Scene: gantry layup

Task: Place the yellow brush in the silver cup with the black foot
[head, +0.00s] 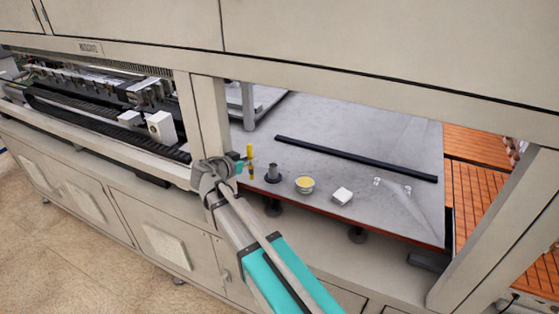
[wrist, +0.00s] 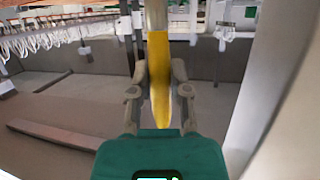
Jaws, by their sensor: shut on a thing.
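The yellow brush (head: 250,153) stands about upright in my gripper (head: 246,166). In the wrist view the brush (wrist: 159,85) runs between the two fingers of my gripper (wrist: 159,75), which are shut on it. The silver cup with the black foot (head: 272,172) stands on the grey table, just right of the brush in the head view. The brush is apart from the cup in the picture. The cup cannot be made out in the wrist view.
Right of the cup are a round tin with yellowish contents (head: 305,184) and a white block (head: 342,196). A long black bar (head: 355,158) lies behind them on the grey table (head: 395,135). A beige machine post (head: 210,115) stands close behind my gripper.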

